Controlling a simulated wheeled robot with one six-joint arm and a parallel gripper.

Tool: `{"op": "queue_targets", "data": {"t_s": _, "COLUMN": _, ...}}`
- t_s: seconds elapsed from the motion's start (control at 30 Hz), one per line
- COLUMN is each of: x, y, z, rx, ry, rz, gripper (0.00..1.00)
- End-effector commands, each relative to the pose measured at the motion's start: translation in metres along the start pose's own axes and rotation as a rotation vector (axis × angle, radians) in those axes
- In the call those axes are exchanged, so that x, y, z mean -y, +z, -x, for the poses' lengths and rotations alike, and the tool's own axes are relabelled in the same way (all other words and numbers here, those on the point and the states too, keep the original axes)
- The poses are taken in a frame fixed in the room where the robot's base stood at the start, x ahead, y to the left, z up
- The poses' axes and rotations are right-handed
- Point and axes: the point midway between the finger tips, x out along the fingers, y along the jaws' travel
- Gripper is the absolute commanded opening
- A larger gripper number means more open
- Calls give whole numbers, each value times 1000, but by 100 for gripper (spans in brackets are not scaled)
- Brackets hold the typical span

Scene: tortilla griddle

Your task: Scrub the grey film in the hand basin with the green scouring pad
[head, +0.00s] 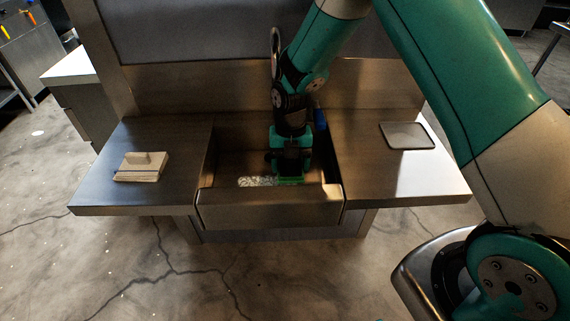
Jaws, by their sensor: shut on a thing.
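The hand basin (268,208) is a recessed steel sink in the middle of the counter. A patch of pale grey film (257,181) shows on its floor, left of my gripper. My gripper (291,176) is down inside the basin, pointing downward, and is shut on the green scouring pad (291,181). Only a thin green strip of the pad shows under the fingers. The pad is low, at or near the basin floor, just right of the visible film. I cannot tell whether it touches the floor. My gripper hides part of the basin behind it.
A flat grey tray (407,136) lies on the right counter. The basin walls surround my gripper closely.

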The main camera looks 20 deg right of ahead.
Motion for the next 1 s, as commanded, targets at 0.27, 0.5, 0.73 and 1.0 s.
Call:
{"op": "queue_targets", "data": {"t_s": 0.27, "x": -10, "y": -3, "z": 0, "rx": 0, "ry": -2, "rz": 16, "gripper": 33}}
{"op": "queue_targets", "data": {"t_s": 0.5, "x": -10, "y": -2, "z": -10, "rx": 1, "ry": -2, "rz": 13, "gripper": 33}}
{"op": "queue_targets", "data": {"t_s": 0.73, "x": -8, "y": 2, "z": -34, "rx": 1, "ry": -2, "rz": 11, "gripper": 33}}
{"op": "queue_targets", "data": {"t_s": 1.0, "x": -8, "y": 4, "z": -48, "rx": 2, "ry": -1, "rz": 10, "gripper": 33}}
